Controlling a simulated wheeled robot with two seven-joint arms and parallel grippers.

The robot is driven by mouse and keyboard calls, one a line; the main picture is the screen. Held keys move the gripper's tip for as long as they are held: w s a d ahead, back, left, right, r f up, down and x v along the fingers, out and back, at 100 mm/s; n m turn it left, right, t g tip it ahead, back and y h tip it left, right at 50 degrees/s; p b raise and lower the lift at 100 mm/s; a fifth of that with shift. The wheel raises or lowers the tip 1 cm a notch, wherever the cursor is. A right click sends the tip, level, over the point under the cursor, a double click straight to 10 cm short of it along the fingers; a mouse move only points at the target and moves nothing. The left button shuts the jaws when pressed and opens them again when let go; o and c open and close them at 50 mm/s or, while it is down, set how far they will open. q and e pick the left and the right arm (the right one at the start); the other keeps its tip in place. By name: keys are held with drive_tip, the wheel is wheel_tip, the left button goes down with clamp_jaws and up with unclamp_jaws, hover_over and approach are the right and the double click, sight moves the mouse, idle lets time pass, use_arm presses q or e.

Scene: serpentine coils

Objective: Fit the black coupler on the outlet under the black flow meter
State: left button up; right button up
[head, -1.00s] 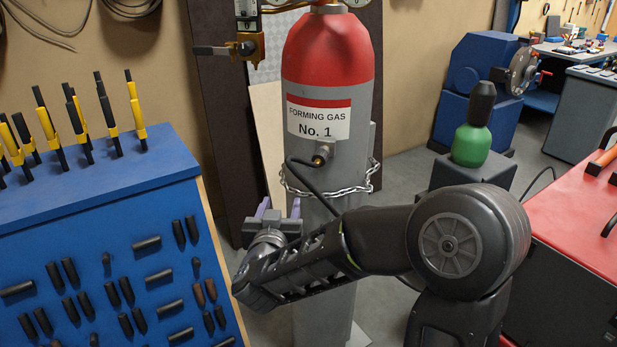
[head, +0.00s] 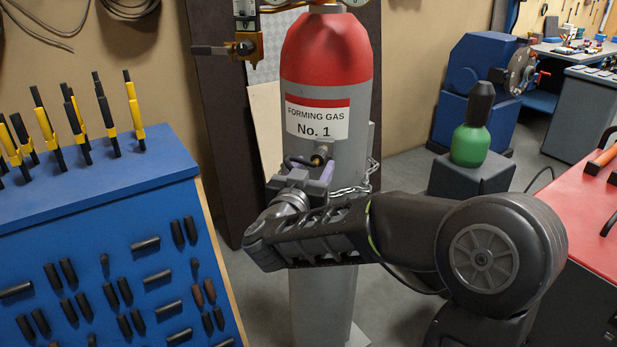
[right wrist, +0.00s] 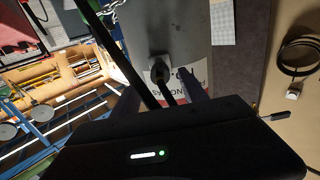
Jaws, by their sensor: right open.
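The black coupler (head: 321,156), with a brass-coloured end, sits at a block on the front of the grey gas cylinder, below its label. A black hose runs from it. My right gripper (head: 306,172) is open just below and in front of the coupler. In the right wrist view the coupler (right wrist: 158,72) shows ahead, between the two fingers of the right gripper (right wrist: 161,92); I cannot tell whether they touch it. My left gripper is out of view.
The red-topped cylinder (head: 327,65) stands in the middle, with a chain (head: 350,190) around it. A brass fitting with a dark lever (head: 245,47) is at its upper left. A blue tool rack (head: 100,200) fills the left; a red bench (head: 585,215) is at right.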

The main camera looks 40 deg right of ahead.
sight(317, 161)
drive_tip(key=x, duration=0.5)
drive_tip(key=shift+p, duration=0.3)
idle(0.9)
clamp_jaws()
drive_tip(key=shift+a, duration=0.1)
idle(0.6)
